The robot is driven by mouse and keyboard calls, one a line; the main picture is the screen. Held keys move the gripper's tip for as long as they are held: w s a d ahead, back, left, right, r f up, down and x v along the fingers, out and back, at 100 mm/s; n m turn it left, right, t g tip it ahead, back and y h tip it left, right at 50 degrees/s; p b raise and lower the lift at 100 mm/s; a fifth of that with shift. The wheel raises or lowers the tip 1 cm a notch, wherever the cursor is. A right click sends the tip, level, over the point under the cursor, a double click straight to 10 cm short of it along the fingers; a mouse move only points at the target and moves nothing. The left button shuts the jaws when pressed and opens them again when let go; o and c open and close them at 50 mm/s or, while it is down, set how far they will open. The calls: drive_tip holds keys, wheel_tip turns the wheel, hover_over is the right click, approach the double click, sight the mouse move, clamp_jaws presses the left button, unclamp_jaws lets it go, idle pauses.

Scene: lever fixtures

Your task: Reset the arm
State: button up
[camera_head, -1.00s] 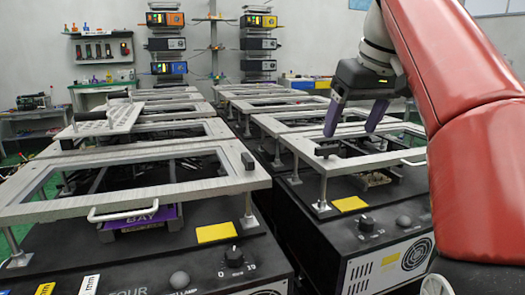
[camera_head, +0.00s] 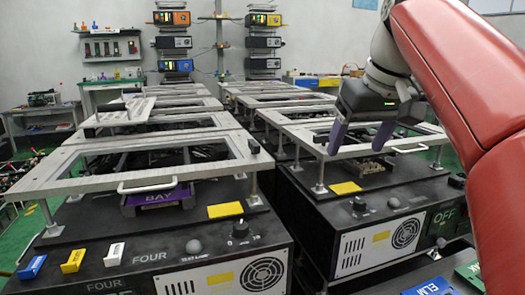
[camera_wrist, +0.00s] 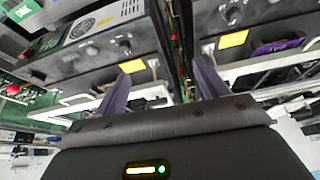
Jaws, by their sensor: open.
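My gripper (camera_head: 361,138) is open and empty, with its two purple fingers apart and pointing down. In the head view it hangs above the frame of the right-hand front machine. In the wrist view the gripper (camera_wrist: 160,85) shows its fingers spread, with the machine fronts beyond them. My red arm comes in from the right edge. The fingers touch nothing that I can make out.
The left front machine (camera_head: 226,234) carries a frame with a white handle (camera_head: 147,185) and a purple BAY block (camera_head: 158,197). The right front machine (camera_head: 345,223) stands beside it across a narrow gap. Coloured tags (camera_head: 72,260) lie at the lower left. More framed machines run backwards.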

drive_tip(key=s+f+m, duration=0.1)
drive_tip(key=s+f, duration=0.4)
drive_tip(key=f, duration=0.4)
drive_tip(key=s+f+m, duration=0.1)
drive_tip(key=s+f, duration=0.5)
drive_tip(key=f, duration=0.4)
drive_tip(key=s+a+f+t+h, duration=0.1)
drive_tip(key=s+f, duration=0.4)
drive_tip(key=f, duration=0.4)
drive_tip(key=shift+s+f+m, duration=0.3)
drive_tip(key=shift+s+m, duration=0.05)
drive_tip(key=shift+m, duration=0.05)
